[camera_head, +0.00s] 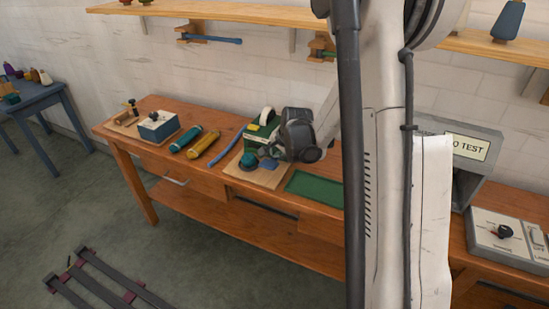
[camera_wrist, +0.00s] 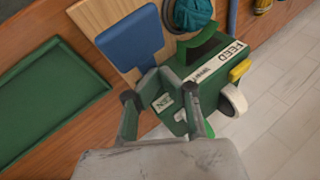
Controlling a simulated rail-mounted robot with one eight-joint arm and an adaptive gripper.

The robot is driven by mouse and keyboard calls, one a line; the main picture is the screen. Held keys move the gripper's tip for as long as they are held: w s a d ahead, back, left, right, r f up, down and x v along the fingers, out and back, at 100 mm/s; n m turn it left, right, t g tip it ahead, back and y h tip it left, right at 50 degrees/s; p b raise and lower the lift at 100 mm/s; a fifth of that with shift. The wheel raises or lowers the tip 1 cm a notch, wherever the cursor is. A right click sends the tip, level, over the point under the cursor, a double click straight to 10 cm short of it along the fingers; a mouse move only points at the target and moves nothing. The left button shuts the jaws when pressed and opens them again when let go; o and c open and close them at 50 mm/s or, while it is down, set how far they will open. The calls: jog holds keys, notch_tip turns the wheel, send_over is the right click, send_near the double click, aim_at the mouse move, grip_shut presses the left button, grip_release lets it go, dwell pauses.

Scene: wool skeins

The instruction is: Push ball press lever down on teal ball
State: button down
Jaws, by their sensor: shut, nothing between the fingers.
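The teal ball (camera_head: 249,160) of wool sits on a wooden baseboard beside a green machine (camera_head: 256,140). In the wrist view the teal ball (camera_wrist: 193,13) rests in a dark round seat, partly cut off by the top edge. A flat blue paddle (camera_wrist: 129,38), which looks like the press lever, lies over the board to the left of the ball. The green machine (camera_wrist: 207,85) carries a "FEED" label, a yellow knob and a white wheel. My gripper (camera_wrist: 160,76) is shut and empty, its fingertips close to the paddle's lower end. Contact cannot be told.
A green mat or tray (camera_head: 315,188) lies right of the board. Left of the machine are a blue rod (camera_head: 227,146), yellow (camera_head: 205,144) and teal (camera_head: 187,139) skeins, and a blue box (camera_head: 158,126). A grey test box (camera_head: 470,160) stands at the right.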

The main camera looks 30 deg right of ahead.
jog(key=shift+s+a+f+b, duration=0.1)
jog(key=shift+a+f+b, duration=0.05)
jog(key=shift+f+b, duration=0.5)
dwell(0.6)
jog(key=shift+r, duration=0.2)
jog(key=shift+w+d+r+p, duration=0.15)
jog(key=shift+d+r+p, duration=0.15)
jog(key=shift+r, duration=0.4)
jog(key=shift+w+d+r+p, duration=0.15)
jog(key=shift+r+p, duration=0.2)
jog(key=shift+r, duration=0.3)
jog(key=shift+r, duration=0.1)
jog(key=shift+w+d+r+p, duration=0.2)
jog(key=shift+r+p, duration=0.2)
jog(key=shift+r, duration=0.35)
jog(key=shift+w+d+r+p, duration=0.15)
jog(key=shift+r+p, duration=0.25)
jog(key=shift+r, duration=0.4)
jog(key=shift+w+d+r+p, duration=0.1)
jog(key=shift+d+r+p, duration=0.25)
jog(key=shift+r, duration=0.4)
jog(key=shift+a, duration=0.1)
